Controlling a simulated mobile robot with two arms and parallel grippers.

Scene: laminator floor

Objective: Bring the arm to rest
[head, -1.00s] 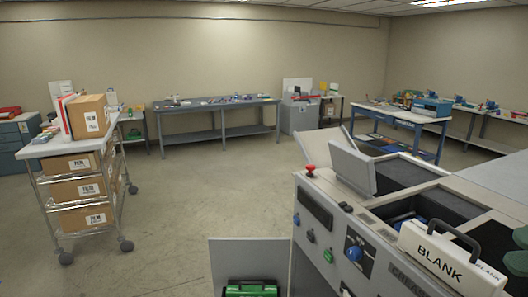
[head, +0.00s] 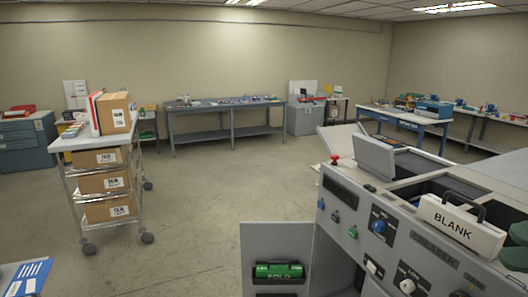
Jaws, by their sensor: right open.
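No arm of mine can be clearly made out in the head view. A small dark shape (head: 460,293) is cut off by the bottom edge, in front of the grey machine's panel; I cannot tell if it is a knob or part of my right gripper. I see nothing held. My left gripper is out of view.
A grey machine (head: 345,205) with knobs fills the lower right; a white BLANK cassette (head: 460,228) sits on it. A cart (head: 70,143) with boxes stands left. Mid-floor is clear.

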